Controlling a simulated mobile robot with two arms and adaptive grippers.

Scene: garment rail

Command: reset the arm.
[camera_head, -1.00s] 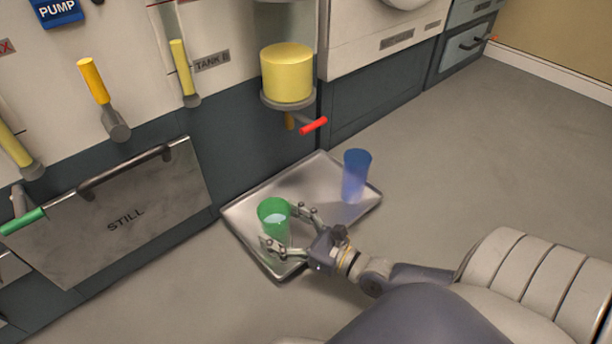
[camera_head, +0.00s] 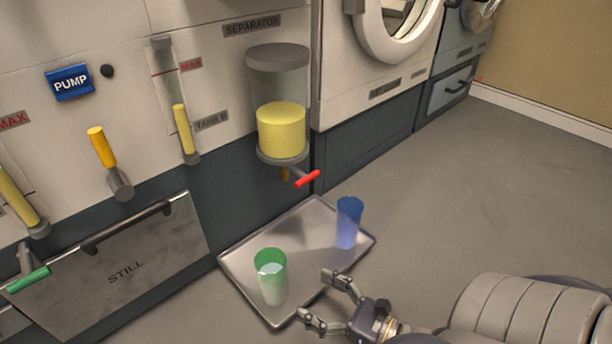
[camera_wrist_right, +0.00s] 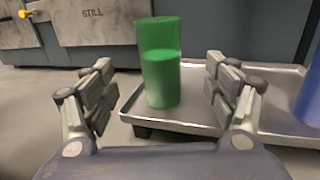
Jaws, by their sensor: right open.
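My right gripper (camera_head: 320,298) is open and empty at the front right edge of the metal tray (camera_head: 308,240). Its arm comes in from the lower right. A green cup (camera_head: 271,277) stands upright on the tray, ahead of the gripper and apart from it, with pale contents showing inside. In the right wrist view the green cup (camera_wrist_right: 161,75) stands beyond the two spread fingers (camera_wrist_right: 158,100). A blue cup (camera_head: 348,222) stands upright at the tray's right side. My left gripper is not in view.
The separator (camera_head: 281,130) with yellow liquid and a red-handled tap (camera_head: 307,178) is above the tray's back edge. The STILL panel (camera_head: 125,268) is at left. A washer-like round door (camera_head: 398,30) is at upper right. Open floor (camera_head: 480,190) lies right of the tray.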

